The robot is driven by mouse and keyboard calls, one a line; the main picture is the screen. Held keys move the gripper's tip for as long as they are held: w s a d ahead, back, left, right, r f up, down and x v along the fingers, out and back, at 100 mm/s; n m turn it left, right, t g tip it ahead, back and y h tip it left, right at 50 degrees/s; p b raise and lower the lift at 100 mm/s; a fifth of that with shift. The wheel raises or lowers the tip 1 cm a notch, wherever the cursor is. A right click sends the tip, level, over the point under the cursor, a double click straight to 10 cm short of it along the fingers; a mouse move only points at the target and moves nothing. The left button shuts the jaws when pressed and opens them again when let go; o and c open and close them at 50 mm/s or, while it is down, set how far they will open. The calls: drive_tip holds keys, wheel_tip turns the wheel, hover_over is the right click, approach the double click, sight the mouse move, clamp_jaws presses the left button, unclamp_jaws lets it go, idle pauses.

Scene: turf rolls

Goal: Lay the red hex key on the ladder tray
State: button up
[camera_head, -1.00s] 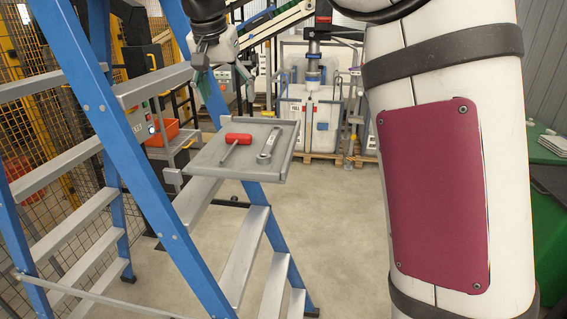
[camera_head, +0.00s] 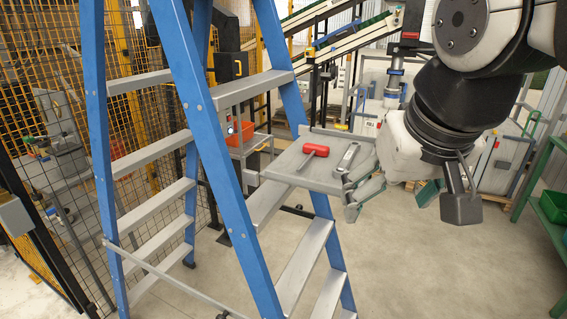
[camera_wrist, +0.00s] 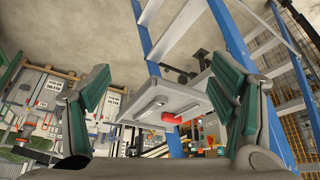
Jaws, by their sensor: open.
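The red hex key (camera_head: 316,150), with a red handle and thin grey shaft, lies on the grey ladder tray (camera_head: 287,165), which is fixed to the blue ladder. A grey wrench (camera_head: 347,158) lies beside it, to the right. My gripper (camera_head: 408,198) is open and empty, just right of the tray; one green-padded finger overlaps the tray's right corner in this view. In the wrist view, the tray (camera_wrist: 188,93), the wrench (camera_wrist: 150,107) and the red handle (camera_wrist: 172,119) show between the spread fingers of my gripper (camera_wrist: 160,72), some way beyond them.
A yellow mesh fence (camera_head: 60,85) is at the left. A green bench (camera_head: 548,205) stands at the right. An orange bin (camera_head: 236,131) sits behind the ladder. The floor below the gripper is clear.

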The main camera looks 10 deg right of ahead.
drive_tip(key=s+f, duration=0.4)
drive_tip(key=s, duration=0.1)
drive_tip(key=shift+n+y, duration=0.4)
idle(0.9)
